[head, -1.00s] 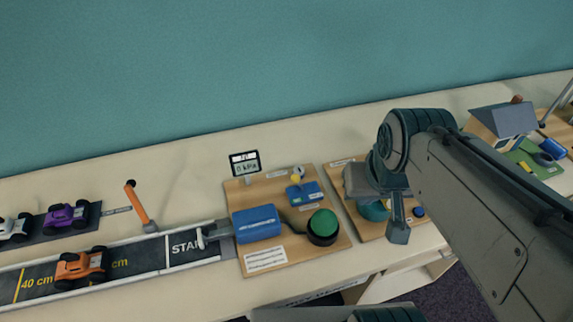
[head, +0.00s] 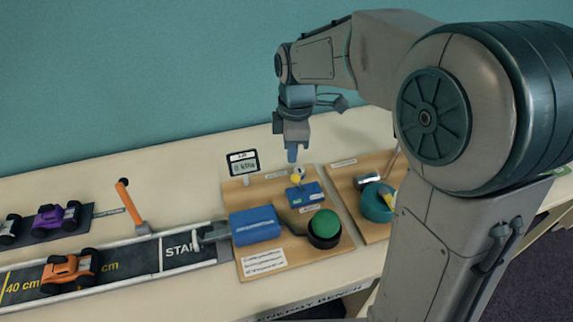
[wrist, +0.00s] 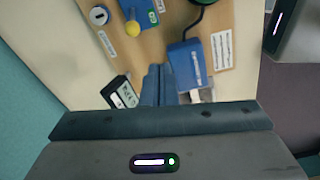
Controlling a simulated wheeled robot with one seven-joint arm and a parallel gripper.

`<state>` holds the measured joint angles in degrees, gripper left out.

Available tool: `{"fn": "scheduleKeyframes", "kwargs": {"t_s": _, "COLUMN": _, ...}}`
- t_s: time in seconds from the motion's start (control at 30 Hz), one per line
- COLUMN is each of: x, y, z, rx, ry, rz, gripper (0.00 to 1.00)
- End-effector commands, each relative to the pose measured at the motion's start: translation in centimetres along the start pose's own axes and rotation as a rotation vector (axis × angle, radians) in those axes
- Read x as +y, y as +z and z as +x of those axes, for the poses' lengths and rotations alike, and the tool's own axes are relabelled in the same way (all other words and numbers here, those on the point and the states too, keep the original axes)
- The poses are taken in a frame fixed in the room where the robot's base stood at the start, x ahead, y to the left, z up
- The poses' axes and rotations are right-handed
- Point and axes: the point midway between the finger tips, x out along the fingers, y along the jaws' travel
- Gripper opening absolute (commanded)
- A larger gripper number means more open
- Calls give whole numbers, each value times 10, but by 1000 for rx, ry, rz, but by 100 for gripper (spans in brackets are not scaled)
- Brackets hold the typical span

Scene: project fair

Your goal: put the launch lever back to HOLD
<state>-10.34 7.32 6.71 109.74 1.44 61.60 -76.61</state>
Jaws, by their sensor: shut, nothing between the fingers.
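On the launcher board (head: 285,262) a small lever with a yellow knob (head: 296,178) stands at a blue block (head: 304,194). It also shows in the wrist view, the yellow knob (wrist: 132,29) beside the block. The labels around it are too small to read, so I cannot tell its marked position. My gripper (head: 292,155) is shut and empty, pointing down above the back of the board, close behind and above the knob. In the wrist view the closed fingertips (wrist: 158,70) are apart from the knob.
A small kPa display (head: 243,162) stands left of my gripper. A blue box (head: 254,226) and a green button (head: 324,224) sit in front. An orange-handled stick (head: 132,204) stands by the track. A second board (head: 369,232) is to the right.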

Motion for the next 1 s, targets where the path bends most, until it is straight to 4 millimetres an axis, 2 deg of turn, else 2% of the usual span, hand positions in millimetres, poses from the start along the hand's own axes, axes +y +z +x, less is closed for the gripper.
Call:
{"fn": "scheduleKeyframes", "kwargs": {"t_s": 0.03, "x": 9, "y": -10, "z": 14, "rx": 4, "ry": -24, "rz": -90, "gripper": 0}}
{"fn": "scheduleKeyframes", "kwargs": {"t_s": 0.1, "x": 18, "y": -21, "z": 25, "rx": 11, "ry": -44, "rz": -199, "gripper": 0}}
{"fn": "scheduleKeyframes", "kwargs": {"t_s": 0.3, "x": 30, "y": -36, "z": 40, "rx": 25, "ry": -76, "rz": -363, "gripper": 0}}
{"fn": "scheduleKeyframes", "kwargs": {"t_s": 0.77, "x": 31, "y": -38, "z": 45, "rx": 26, "ry": -79, "rz": -378, "gripper": 0}}
{"fn": "scheduleKeyframes", "kwargs": {"t_s": 0.87, "x": 29, "y": -38, "z": 56, "rx": 26, "ry": -81, "rz": -378, "gripper": 0}}
{"fn": "scheduleKeyframes", "kwargs": {"t_s": 1.0, "x": 27, "y": -38, "z": 83, "rx": 26, "ry": -83, "rz": -378, "gripper": 0}}
